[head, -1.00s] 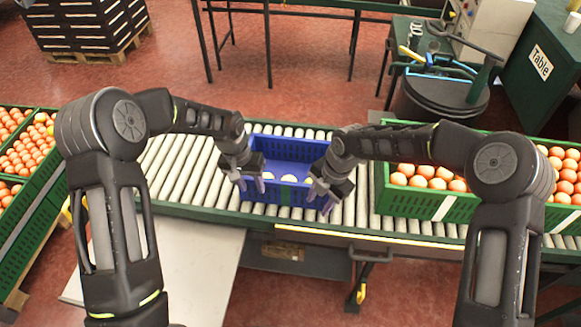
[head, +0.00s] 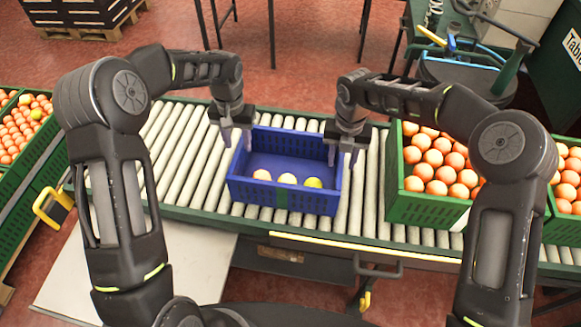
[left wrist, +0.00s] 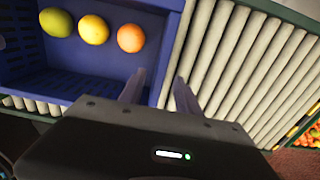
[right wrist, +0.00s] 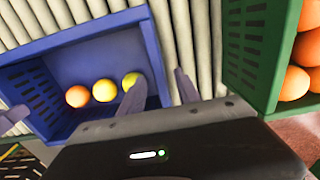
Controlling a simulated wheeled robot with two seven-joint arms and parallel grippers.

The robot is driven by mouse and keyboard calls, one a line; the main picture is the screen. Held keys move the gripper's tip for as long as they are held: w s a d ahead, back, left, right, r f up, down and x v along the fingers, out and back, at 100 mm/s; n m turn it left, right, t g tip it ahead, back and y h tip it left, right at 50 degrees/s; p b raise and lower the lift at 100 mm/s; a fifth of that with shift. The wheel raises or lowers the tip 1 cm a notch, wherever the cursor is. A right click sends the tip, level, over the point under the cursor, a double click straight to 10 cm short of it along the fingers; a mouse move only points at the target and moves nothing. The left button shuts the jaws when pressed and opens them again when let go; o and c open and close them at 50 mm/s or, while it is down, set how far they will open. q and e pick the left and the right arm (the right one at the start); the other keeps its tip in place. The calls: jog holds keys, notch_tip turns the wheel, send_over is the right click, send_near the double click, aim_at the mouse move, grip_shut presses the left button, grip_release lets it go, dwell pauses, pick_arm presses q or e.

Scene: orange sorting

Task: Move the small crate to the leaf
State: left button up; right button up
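The small crate (head: 282,198) is blue and stands upright on the roller conveyor, with three yellow to orange fruits along its near side. My left gripper (head: 236,138) is open at its left side wall. In the left wrist view, the fingers (left wrist: 158,92) lie on either side of that crate wall (left wrist: 168,50). My right gripper (head: 343,154) is open at the right side wall. In the right wrist view, its fingers (right wrist: 158,92) also straddle the wall (right wrist: 152,50). Whether the fingers touch the walls is unclear. A pale flat panel (head: 130,270), possibly the leaf, adjoins the conveyor's near side at left.
A green crate of oranges (head: 425,206) stands on the conveyor to the right, close to my right gripper. More oranges (head: 22,128) fill green crates at far left. Bare rollers (head: 185,160) lie left of the blue crate. The pale panel is empty.

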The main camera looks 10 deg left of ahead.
aim_at(241, 158)
pick_arm(q)
jog(key=shift+s+r, duration=0.15)
pick_arm(e)
jog(key=shift+s+r, duration=0.15)
jog(key=shift+s, duration=0.05)
pick_arm(q)
jog(key=shift+f, duration=4)
pick_arm(e)
jog(key=shift+w+f, duration=0.1)
jog(key=shift+f, duration=3.85)
pick_arm(q)
jog(key=shift+c, duration=0.2)
pick_arm(e)
jog(key=shift+c, duration=0.2)
pick_arm(q)
grip_shut()
pick_arm(e)
grip_shut()
pick_arm(q)
jog(key=shift+r, duration=0.1)
